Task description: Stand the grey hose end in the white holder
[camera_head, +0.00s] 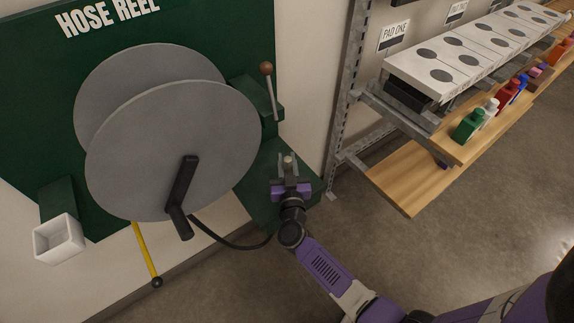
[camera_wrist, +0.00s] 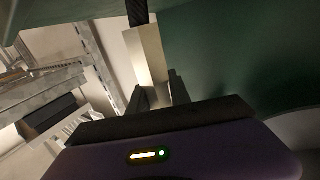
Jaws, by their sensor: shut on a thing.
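The grey hose end (camera_head: 288,161) stands between the fingertips of my gripper (camera_head: 290,178), in front of the green board's lower right part. My gripper is shut on it. In the wrist view the hose end (camera_wrist: 150,58) shows as a pale block between the two dark fingers (camera_wrist: 158,95), with a dark ribbed piece at its top. A black hose (camera_head: 232,246) runs from the reel toward my gripper; its last stretch is hidden there. The white holder (camera_head: 72,249), a square open-topped box, is at the far left, well apart from my gripper. It looks empty.
The big grey reel (camera_head: 180,150) with its black crank (camera_head: 183,190) stands between my gripper and the holder. A yellow lever (camera_head: 145,250) with a black knob sticks out below it. A brown-knobbed lever (camera_head: 269,90) is above my gripper. Shelves (camera_head: 405,185) with bottles stand right.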

